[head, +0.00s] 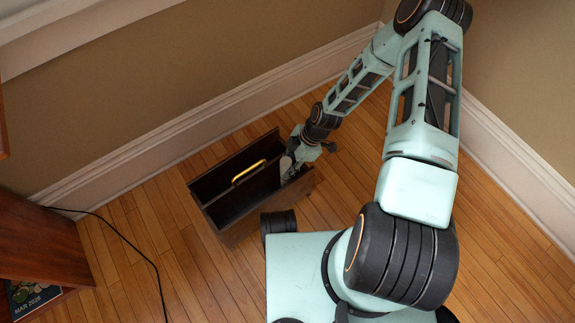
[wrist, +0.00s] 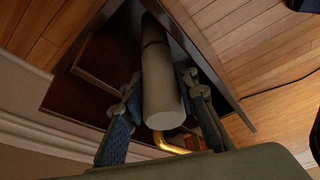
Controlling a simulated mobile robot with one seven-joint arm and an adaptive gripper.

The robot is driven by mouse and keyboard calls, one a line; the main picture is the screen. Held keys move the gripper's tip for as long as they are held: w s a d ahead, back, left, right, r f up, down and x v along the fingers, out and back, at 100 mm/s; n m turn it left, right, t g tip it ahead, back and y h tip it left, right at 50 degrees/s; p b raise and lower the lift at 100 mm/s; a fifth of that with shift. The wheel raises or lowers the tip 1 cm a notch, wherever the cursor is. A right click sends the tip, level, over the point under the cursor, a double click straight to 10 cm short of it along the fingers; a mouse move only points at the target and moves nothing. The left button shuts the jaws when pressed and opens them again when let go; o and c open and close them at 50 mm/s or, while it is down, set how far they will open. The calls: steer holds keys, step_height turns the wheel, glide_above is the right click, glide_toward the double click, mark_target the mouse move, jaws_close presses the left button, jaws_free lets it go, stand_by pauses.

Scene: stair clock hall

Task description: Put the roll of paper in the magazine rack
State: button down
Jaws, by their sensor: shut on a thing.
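The magazine rack (head: 262,213) is a dark wooden open box on the floor by the wall, with a brass handle (head: 248,172) along its middle. My gripper (head: 291,164) is at the rack's right end in the head view. In the wrist view my gripper (wrist: 160,88) is shut on the roll of paper (wrist: 162,85), a pale cylinder with a dark band, one finger on each side. The roll's far end points down into the rack (wrist: 92,54); its near end is close to the handle. I cannot tell whether the roll touches the rack's bottom.
A baseboard (head: 150,140) runs behind the rack. A reddish wooden cabinet (head: 40,240) with a magazine (head: 32,298) stands at the left. A black cord (head: 130,243) crosses the floor. The plank floor (head: 510,260) at the right is clear.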

steer(key=c, duration=1.4)
jaws_free()
steer(key=shift+c, duration=0.2)
steer(key=v, duration=1.2)
